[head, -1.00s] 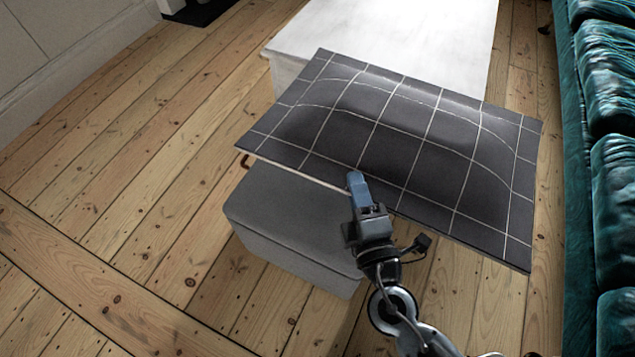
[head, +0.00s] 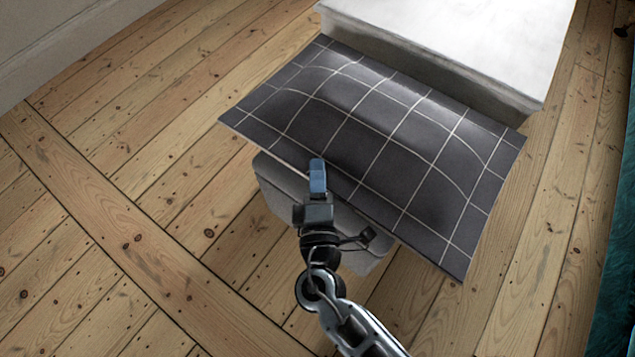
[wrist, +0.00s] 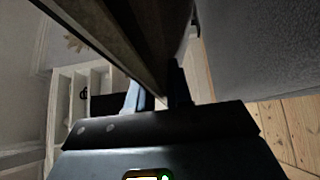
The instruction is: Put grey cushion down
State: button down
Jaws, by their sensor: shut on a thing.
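The grey cushion (head: 375,135) is dark grey with a grid of thin white lines and a raised middle. In the head view it spreads out flat and slightly tilted beyond my gripper (head: 317,178). My gripper is shut on the cushion's near edge. In the wrist view the fingers (wrist: 158,98) pinch the thin edge of the cushion (wrist: 130,50). The cushion hangs over a grey upholstered stool (head: 275,190) and hides most of it. Whether the cushion touches the stool cannot be told.
A white-topped block or table (head: 450,45) stands just behind the cushion. A teal sofa (head: 618,290) shows at the right edge. Bare floorboards (head: 130,170) are clear to the left and in front. A pale wall runs along the upper left.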

notch_tip(320, 180, down, 3)
jog(key=shift+f+b, duration=0.15)
jog(key=shift+b, duration=0.5)
jog(key=c, duration=1)
grip_release()
jog(key=shift+c, duration=0.2)
jog(key=s+p, duration=0.2)
jog(key=s, duration=1)
